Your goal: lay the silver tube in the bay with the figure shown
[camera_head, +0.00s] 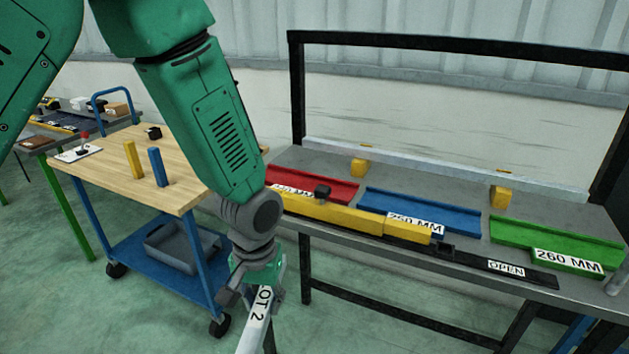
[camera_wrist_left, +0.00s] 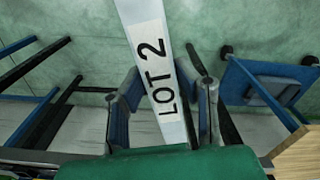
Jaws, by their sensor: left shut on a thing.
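My left gripper (camera_head: 254,290) is shut on the silver tube (camera_head: 252,335), in front of the bench and beside the wooden cart. The tube bears a white "LOT 2" label, and it also shows between the fingers in the left wrist view (camera_wrist_left: 141,10). In the head view its lower end leaves the frame. On the bench are a red bay (camera_head: 335,188), a blue bay (camera_head: 420,208) and a green bay (camera_head: 555,236). The green label reads "260 MM". The blue label seems to read 250 or 260 MM; the red label is partly hidden. My right gripper is not in view.
A yellow bar (camera_head: 340,214) with a black knob (camera_head: 322,191) lies along the bench front, before the red and blue bays. A black strip (camera_head: 470,260) marked "OPEN" runs right of it. The wooden cart (camera_head: 110,165) holds yellow and blue blocks. A black frame stands behind the bays.

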